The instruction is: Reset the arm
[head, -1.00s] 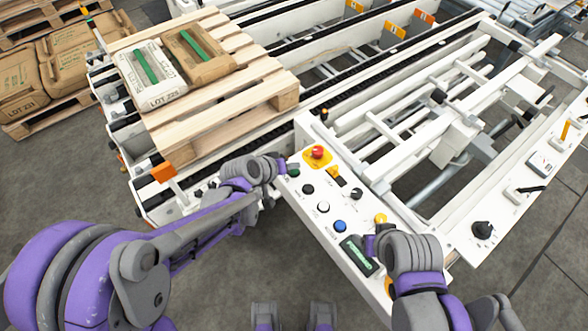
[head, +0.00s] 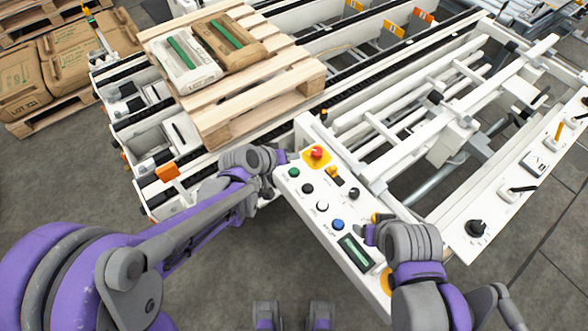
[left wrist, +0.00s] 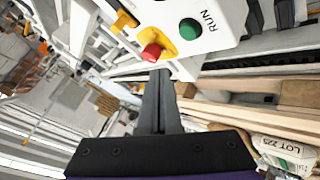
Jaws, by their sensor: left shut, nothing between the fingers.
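My left gripper (head: 281,157) is shut and empty beside the upper left edge of the white control panel (head: 320,252). In the left wrist view its fingers (left wrist: 160,80) are together, pointing toward the red stop button (left wrist: 151,52). The green RUN button (left wrist: 190,29) is next to that, and neither is visibly touched. In the head view the red button (head: 317,153) and green button (head: 294,173) are uncovered. My right gripper (head: 368,234) is by the panel's lower right part, near a yellow button that it partly hides; its fingers are too unclear to tell their state.
A wooden pallet (head: 262,95) with a white bag (head: 188,62) and a brown bag (head: 232,40) stands on the conveyor. More brown bags (head: 62,62) lie on a pallet at the far left. White machine frames (head: 455,135) fill the right; floor is clear in front.

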